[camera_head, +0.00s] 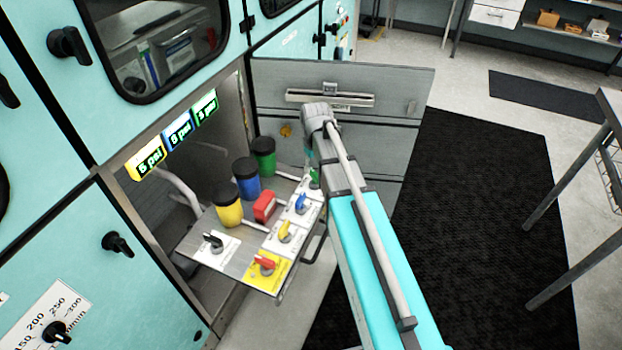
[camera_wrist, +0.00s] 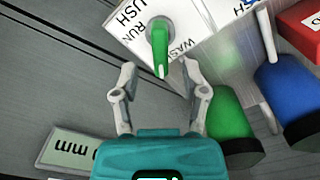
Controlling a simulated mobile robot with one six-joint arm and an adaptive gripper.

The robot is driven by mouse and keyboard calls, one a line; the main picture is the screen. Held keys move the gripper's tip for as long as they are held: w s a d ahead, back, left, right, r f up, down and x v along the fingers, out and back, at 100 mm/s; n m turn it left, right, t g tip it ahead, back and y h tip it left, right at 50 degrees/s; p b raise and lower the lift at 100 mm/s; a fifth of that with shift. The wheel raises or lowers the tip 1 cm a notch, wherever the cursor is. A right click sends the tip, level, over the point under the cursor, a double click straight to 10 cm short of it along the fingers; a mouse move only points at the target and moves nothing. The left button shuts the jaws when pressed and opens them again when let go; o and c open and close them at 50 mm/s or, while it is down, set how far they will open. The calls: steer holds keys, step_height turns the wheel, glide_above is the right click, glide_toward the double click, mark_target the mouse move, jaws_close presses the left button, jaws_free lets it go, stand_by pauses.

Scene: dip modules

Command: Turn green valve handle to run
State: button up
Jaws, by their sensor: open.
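The green valve handle (camera_wrist: 159,45) stands on a white label plate (camera_wrist: 118,22) in the wrist view. Its tip points down the picture, between the printed words RUN on the left and a partly covered WASH on the right. My gripper (camera_wrist: 159,72) is open, with one finger on each side of the handle's tip and a gap to both. I cannot tell whether the fingertips are level with the handle. In the head view, the green handle (camera_head: 315,179) shows only in part beside my arm, and my fingers are mostly hidden.
A green-bodied container (camera_wrist: 230,112) stands close to my right finger, with a blue one (camera_wrist: 285,98) and a red block (camera_wrist: 303,25) beyond. In the head view, blue (camera_head: 301,203), yellow (camera_head: 285,231) and red (camera_head: 266,262) handles line the pulled-out shelf. An open cabinet door (camera_head: 400,90) stands behind.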

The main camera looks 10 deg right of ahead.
mark_target(315, 172)
steer(key=shift+f+b, duration=1.4)
steer(key=shift+f, duration=0.35)
